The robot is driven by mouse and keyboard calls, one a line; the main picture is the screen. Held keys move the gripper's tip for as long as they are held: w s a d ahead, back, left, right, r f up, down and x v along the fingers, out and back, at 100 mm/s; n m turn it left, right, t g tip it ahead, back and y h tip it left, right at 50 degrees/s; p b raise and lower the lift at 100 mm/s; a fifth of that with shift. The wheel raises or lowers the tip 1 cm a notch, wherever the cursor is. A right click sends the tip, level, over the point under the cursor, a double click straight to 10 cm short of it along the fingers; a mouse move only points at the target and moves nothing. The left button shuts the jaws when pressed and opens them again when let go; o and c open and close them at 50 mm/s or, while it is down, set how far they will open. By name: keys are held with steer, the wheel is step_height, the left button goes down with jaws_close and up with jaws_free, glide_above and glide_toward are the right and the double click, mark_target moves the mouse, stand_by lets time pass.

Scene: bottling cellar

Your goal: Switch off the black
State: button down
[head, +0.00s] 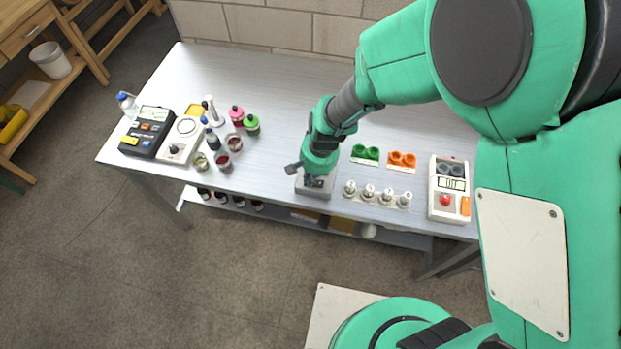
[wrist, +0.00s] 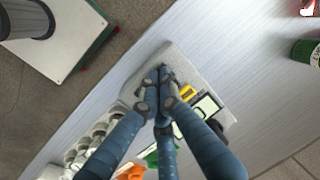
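A black instrument (head: 148,131) with a pale display and coloured buttons stands at the left end of the table in the head view. It is out of the wrist view. My gripper (head: 314,178) is far to its right, over a grey device (head: 313,191) near the table's front edge. In the wrist view the tips of my gripper (wrist: 161,78) are drawn together over this grey device (wrist: 173,54), which has a display and a yellow part. The fingers hide part of its top. I cannot tell whether the tips touch it, and I see nothing held.
A white device with a knob (head: 180,140) stands close beside the black instrument. Several jars and bottles (head: 236,114) are right of it. Several white knobbed pieces (head: 377,195), green cups (head: 366,153), orange cups (head: 402,160) and a white meter with a red button (head: 449,190) stand on the right.

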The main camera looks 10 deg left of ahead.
mark_target(321, 185)
steer(key=shift+s+d+f, duration=0.2)
steer(key=shift+d+f, duration=0.15)
steer(key=shift+d, duration=0.25)
steer(key=shift+s+d+f, duration=0.15)
steer(key=shift+d+f, duration=0.15)
steer(key=shift+d, duration=0.25)
steer(key=shift+r, duration=0.1)
steer(key=shift+w+r+p, duration=0.1)
steer(key=shift+r+p, duration=0.45)
steer(key=shift+r, duration=0.25)
step_height(321, 185, up, 13)
steer(key=d+p, duration=0.1)
steer(key=p, duration=0.2)
steer(key=shift+w+d+r, duration=0.15)
steer(key=shift+w+d, duration=0.1)
steer(key=shift+w, duration=0.1)
